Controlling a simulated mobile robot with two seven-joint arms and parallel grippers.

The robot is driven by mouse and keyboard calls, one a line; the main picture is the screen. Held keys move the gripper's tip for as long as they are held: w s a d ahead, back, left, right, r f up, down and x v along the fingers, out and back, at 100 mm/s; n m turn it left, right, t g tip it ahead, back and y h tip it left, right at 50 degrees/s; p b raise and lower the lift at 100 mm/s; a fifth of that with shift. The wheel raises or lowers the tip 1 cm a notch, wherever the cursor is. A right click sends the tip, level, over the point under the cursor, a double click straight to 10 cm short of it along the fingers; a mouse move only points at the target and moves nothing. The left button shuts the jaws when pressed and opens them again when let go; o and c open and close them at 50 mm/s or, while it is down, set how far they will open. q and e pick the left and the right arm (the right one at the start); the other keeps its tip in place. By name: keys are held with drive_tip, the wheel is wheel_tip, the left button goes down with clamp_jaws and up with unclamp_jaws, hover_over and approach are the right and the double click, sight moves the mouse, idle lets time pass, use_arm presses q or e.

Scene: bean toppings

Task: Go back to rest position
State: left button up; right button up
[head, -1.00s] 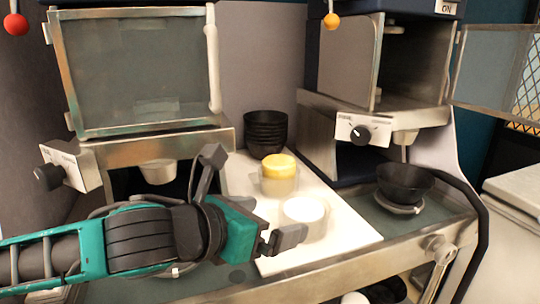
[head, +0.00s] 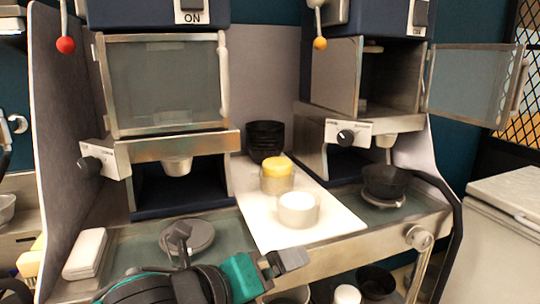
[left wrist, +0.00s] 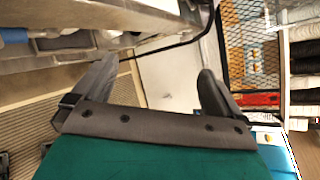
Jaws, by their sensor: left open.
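My left gripper (head: 238,246) is low in the head view, in front of the counter's front edge. Its two fingers are spread wide with nothing between them. In the left wrist view the open fingers (left wrist: 155,78) frame empty space, with the floor and a white surface beyond. My right gripper is not in view. A white cup (head: 298,210) and a container with a yellow top (head: 277,176) stand on the white board (head: 330,224), apart from my gripper. A black bowl (head: 385,181) sits on the round plate under the right machine.
The left machine's door (head: 165,85) is closed; the right machine's door (head: 475,83) stands open. Stacked black bowls (head: 266,141) stand at the back. A round grey plate (head: 187,236) lies under the left machine. More containers (head: 376,281) are on a lower shelf.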

use_arm(q)
drive_tip(key=s+a+f+n+g+y, duration=0.35)
drive_tip(key=s+a+f+n, duration=0.75)
drive_tip(key=n, duration=0.5)
drive_tip(key=s+a+f+n+g+y, duration=0.3)
drive_tip(key=s+a+f+n+y, duration=0.35)
drive_tip(key=f+n, duration=0.75)
drive_tip(key=w+f+n+t+h, duration=0.1)
drive_tip(key=w+f+t+h, duration=0.2)
drive_tip(key=w+f+t, duration=0.3)
drive_tip(key=shift+w+f+t, duration=0.2)
drive_tip(key=shift+f+t, duration=0.05)
drive_tip(key=shift+t, duration=0.4)
